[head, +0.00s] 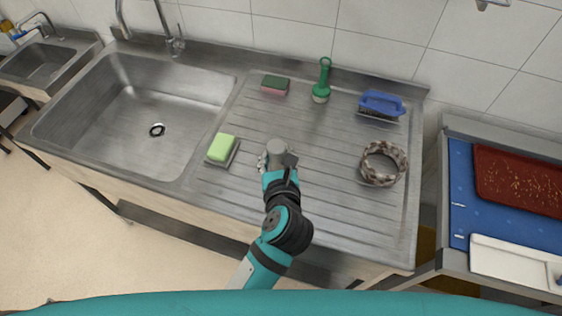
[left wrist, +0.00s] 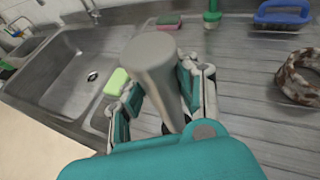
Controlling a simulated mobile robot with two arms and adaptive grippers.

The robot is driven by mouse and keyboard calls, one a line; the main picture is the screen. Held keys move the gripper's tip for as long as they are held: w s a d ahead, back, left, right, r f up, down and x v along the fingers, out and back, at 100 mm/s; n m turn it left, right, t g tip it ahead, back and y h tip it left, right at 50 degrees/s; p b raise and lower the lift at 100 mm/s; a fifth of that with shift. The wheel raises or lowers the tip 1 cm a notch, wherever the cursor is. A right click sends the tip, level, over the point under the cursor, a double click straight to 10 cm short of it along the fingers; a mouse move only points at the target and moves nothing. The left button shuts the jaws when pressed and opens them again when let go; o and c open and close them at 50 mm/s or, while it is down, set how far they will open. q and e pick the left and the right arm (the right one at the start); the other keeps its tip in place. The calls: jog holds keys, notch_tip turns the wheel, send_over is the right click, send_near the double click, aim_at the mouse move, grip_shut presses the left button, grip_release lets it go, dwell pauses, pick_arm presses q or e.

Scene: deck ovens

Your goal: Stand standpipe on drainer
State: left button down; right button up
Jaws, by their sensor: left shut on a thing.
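The grey standpipe (head: 277,147) is a plain cylinder, roughly upright over the front middle of the ribbed drainer (head: 330,195). My left gripper (head: 277,160) is shut on it, with one finger on each side. In the left wrist view the standpipe (left wrist: 155,62) leans a little in the picture, between the fingers of the left gripper (left wrist: 162,85). Its lower end is hidden behind the gripper, so I cannot tell whether it touches the drainer. My right gripper is in neither view.
A green soap bar on a dish (head: 222,149) lies left of the gripper. A sponge (head: 275,84), green brush (head: 322,85), blue-handled brush (head: 381,105) and mottled ring (head: 383,163) lie on the drainer. The sink basin (head: 130,110) is left; a tray trolley (head: 455,190) is right.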

pick_arm(q)
jog(key=shift+w+d+f, duration=0.1)
jog(key=shift+w+d, duration=0.4)
jog(key=shift+w, duration=0.35)
jog(key=shift+f+b, duration=0.2)
jog(key=shift+b, duration=0.1)
notch_tip(320, 180, down, 3)
jog(key=b, duration=0.3)
jog(key=shift+f, duration=0.1)
jog(key=c, duration=1.5)
grip_release()
jog(key=shift+f, duration=0.15)
jog(key=o, duration=0.5)
